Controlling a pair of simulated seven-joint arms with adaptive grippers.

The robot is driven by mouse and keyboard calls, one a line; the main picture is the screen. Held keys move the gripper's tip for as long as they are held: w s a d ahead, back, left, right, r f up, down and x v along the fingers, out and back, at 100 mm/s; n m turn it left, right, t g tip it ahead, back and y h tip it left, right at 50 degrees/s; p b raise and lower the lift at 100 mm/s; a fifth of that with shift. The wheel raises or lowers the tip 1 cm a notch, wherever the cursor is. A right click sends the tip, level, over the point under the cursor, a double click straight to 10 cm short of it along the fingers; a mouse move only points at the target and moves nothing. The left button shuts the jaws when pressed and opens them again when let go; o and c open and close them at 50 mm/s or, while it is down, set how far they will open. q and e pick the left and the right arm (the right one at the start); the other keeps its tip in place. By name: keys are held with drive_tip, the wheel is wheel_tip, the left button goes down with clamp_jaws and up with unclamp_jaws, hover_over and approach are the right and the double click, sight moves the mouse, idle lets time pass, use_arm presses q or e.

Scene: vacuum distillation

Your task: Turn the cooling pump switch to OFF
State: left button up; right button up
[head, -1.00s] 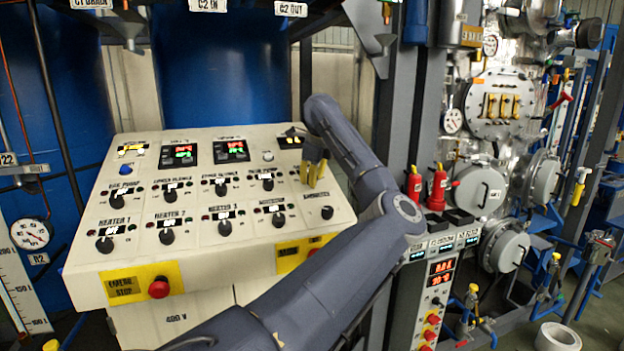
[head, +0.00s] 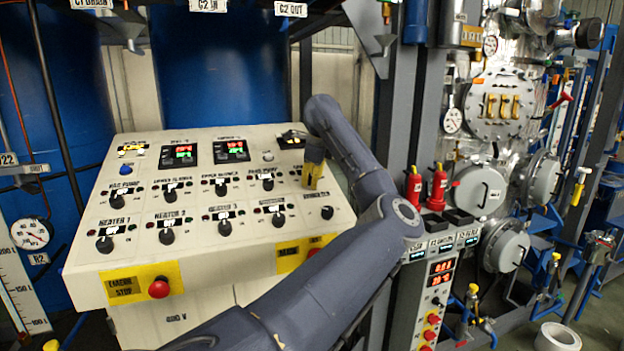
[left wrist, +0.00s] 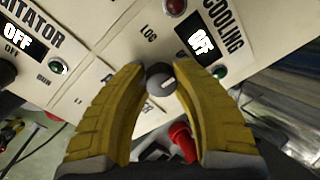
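The cooling pump switch (left wrist: 161,80) is a small dark knob below the COOLING label (left wrist: 222,25) in the left wrist view. In the head view the left gripper (head: 313,176) is at the right side of the sloped control panel (head: 75,262) and hides the knob. My right gripper is in neither view.
A red emergency stop button (head: 159,288) is on the front edge. Two red bottles (head: 438,187) stand right of my arm. Pipes and vessels are farther right.

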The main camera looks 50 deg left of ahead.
use_arm(q)
drive_tip(key=o, duration=0.6)
drive_tip(key=shift+c, duration=0.2)
drive_tip(key=shift+r, duration=0.1)
drive_tip(key=v, duration=1.2)
